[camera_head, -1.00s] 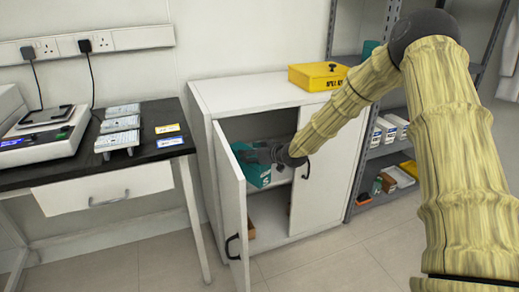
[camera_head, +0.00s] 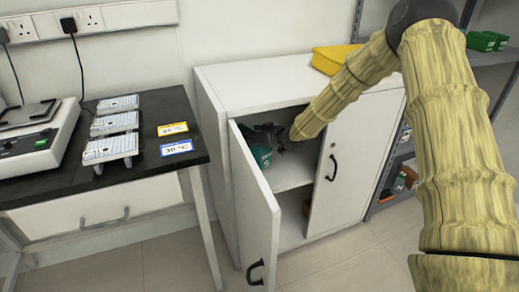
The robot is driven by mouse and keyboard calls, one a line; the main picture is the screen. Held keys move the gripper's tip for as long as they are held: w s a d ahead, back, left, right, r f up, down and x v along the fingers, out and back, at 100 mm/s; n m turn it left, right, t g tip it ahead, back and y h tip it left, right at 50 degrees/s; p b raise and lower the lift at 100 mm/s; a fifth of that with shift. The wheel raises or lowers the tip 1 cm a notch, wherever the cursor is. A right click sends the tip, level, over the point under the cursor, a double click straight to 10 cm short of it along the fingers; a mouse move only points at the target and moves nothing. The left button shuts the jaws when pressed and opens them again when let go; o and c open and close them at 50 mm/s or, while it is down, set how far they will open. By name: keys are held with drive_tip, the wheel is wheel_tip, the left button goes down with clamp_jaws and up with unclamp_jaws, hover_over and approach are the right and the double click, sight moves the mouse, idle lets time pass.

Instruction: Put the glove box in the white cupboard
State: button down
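The white cupboard (camera_head: 216,100) stands in the middle with its left door (camera_head: 256,205) swung open towards me. The teal glove box (camera_head: 261,157) is inside the left opening, over the upper shelf (camera_head: 293,176). The open door hides its left part. My gripper (camera_head: 272,136) reaches into the opening, right at the top and right of the glove box. Its dark fingers are small and shadowed, so I cannot tell whether they grip the box. I also cannot tell whether the box rests on the shelf.
The right door (camera_head: 348,160) is shut. A yellow box (camera_head: 334,58) stands on the cupboard top, partly behind my arm. A black-topped bench (camera_head: 188,133) with labels, plates and a device is at left. Metal shelving (camera_head: 490,57) stands at right. Floor in front of the cupboard is clear.

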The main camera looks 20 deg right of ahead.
drive_tip(key=shift+a+f+b, duration=0.1)
drive_tip(key=shift+f+b, duration=0.45)
drive_tip(key=shift+f, duration=2.5)
drive_tip(key=c, duration=0.5)
unclamp_jaws()
drive_tip(key=p+v, duration=0.2)
drive_tip(key=v, duration=1)
